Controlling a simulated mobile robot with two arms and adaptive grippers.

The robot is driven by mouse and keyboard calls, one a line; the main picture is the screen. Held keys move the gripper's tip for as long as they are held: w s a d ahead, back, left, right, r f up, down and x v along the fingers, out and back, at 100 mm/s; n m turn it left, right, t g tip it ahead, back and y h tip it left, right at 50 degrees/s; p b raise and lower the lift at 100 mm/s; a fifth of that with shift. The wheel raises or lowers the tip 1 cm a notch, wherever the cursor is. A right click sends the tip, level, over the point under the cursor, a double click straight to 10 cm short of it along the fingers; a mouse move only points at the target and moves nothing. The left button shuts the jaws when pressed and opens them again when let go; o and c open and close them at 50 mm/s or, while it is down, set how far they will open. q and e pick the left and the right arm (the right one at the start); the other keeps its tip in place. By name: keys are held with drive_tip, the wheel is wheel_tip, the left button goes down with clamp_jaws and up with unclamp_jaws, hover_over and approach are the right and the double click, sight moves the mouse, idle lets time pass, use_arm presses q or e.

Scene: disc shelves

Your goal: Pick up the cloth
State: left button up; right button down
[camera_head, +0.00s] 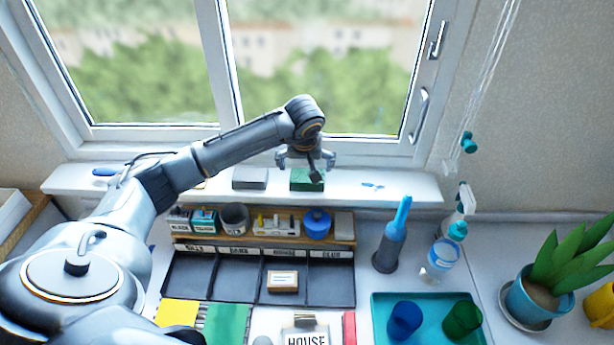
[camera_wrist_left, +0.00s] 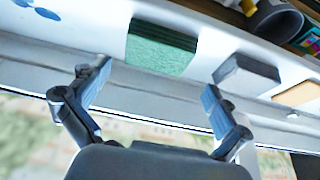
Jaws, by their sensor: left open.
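A green folded piece, which looks like the cloth (camera_head: 307,181), lies on the white windowsill. It also shows in the left wrist view (camera_wrist_left: 161,48), beyond the fingertips and between their lines. My left gripper (camera_head: 304,160) is open and empty above the sill, near the green piece, and partly covers it in the head view. In the left wrist view, the fingers of my left gripper (camera_wrist_left: 157,82) are spread wide with nothing between them. A grey block (camera_head: 250,178) lies left of the green piece. My right gripper is not in view.
Below the sill stands a wooden rack (camera_head: 262,240) with small containers, above a dark compartment tray (camera_head: 232,290). A grey-blue bottle (camera_head: 391,245) and a clear bottle (camera_head: 440,260) stand right. The window (camera_head: 320,70) rises behind the sill. A teal tray (camera_head: 440,334) holds cups.

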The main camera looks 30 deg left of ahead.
sight(307, 177)
use_arm(q)
drive_tip(key=shift+w+f+p, duration=0.15)
drive_tip(key=shift+f+p, duration=0.3)
drive_tip(key=p+x, duration=0.2)
drive_tip(key=x, duration=0.1)
drive_tip(key=shift+w+f, duration=0.1)
drive_tip(key=shift+f, duration=0.2)
drive_tip(key=shift+w+a+f, duration=0.15)
drive_tip(key=shift+w+f, duration=0.05)
drive_tip(key=shift+f, duration=0.25)
drive_tip(key=c, duration=0.8)
